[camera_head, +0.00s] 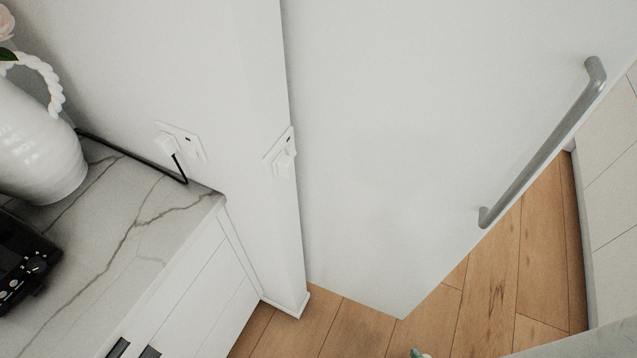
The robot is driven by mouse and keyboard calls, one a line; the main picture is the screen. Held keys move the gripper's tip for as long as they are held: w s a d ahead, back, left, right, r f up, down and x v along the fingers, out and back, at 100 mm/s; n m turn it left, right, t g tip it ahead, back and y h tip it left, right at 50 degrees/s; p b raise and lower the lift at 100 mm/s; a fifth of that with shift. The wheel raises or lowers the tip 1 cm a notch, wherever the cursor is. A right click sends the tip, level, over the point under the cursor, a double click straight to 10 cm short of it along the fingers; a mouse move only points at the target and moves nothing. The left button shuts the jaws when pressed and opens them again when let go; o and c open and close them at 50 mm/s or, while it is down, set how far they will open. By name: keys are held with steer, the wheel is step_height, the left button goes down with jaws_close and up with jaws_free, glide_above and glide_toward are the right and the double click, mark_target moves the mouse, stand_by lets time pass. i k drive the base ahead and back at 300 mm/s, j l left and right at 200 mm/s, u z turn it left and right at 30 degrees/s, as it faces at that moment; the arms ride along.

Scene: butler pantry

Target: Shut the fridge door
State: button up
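A large plain white door panel (410,150), which looks like the fridge door, fills the middle and upper right of the head view. A long grey bar handle (540,150) runs along its right edge. The lower corner of the panel hangs over the wood floor, and floor shows past its handle edge, so it appears to stand out from the wall. The fridge interior is not visible, and I cannot tell how wide the door is open.
A marble-topped counter (125,240) stands at left with a white vase (38,145) and a black appliance (22,262). A wall end with a switch (283,162) borders the panel. Wood floor (490,290) is free below the handle. White cabinet fronts (612,200) stand at right.

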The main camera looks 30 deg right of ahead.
mark_target(418, 125)
steer(key=z, duration=0.25)
steer(key=k+j, duration=0.2)
steer(key=j, duration=0.15)
steer(key=k+j+u, duration=0.1)
steer(key=k+j, duration=0.25)
steer(key=j, duration=0.3)
steer(key=k+u, duration=0.05)
